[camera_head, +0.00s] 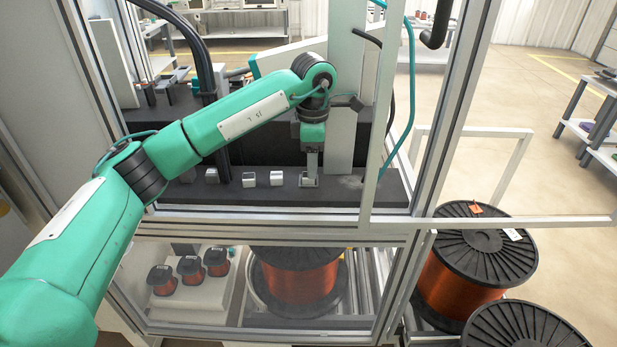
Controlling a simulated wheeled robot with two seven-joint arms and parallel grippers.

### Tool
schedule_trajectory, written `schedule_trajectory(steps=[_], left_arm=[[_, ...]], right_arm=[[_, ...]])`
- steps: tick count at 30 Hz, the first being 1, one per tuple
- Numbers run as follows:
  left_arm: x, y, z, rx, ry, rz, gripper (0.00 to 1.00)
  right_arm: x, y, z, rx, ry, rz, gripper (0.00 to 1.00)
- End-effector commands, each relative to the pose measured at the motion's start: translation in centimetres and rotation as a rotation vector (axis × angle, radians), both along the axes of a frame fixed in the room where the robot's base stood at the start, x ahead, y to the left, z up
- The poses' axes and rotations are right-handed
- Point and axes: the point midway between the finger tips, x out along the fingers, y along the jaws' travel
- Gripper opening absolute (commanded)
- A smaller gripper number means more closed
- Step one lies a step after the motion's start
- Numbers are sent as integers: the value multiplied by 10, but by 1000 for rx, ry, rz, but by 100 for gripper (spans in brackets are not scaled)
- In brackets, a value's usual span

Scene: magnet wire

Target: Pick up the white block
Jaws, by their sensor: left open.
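Several small white blocks stand in a row on the dark ledge (345,195) inside the machine frame. One white block (309,182) is at the right end of the row, directly under my left gripper (311,174). The gripper points straight down with its fingers open at this block. I cannot tell whether the fingers touch it. Other white blocks stand to the left: one (276,178) close by, another (249,180) beside it, and more farther left, partly behind my left arm. My right gripper is not in view.
Upright metal frame posts (380,120) stand just right of the gripper, and a horizontal rail (500,222) runs below the ledge. Black cables (205,70) hang at left. Large copper wire spools (465,260) stand at lower right. Small spools (190,268) sit below the ledge.

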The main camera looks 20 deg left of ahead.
Motion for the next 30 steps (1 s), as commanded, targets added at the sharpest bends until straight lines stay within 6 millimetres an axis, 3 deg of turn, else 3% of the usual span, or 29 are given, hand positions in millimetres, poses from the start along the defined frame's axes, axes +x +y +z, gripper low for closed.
schedule_trajectory(steps=[6, 15, 22, 30], left_arm=[[3, 3, -30, -1, 3, 1, 53], [3, 3, -36, 0, 1, 0, 53], [3, 3, -35, 0, 1, 0, 8], [3, 2, -35, 0, 1, 0, 4]], right_arm=[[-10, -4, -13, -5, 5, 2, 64], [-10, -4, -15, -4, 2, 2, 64], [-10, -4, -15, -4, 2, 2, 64], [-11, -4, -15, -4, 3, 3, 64]])
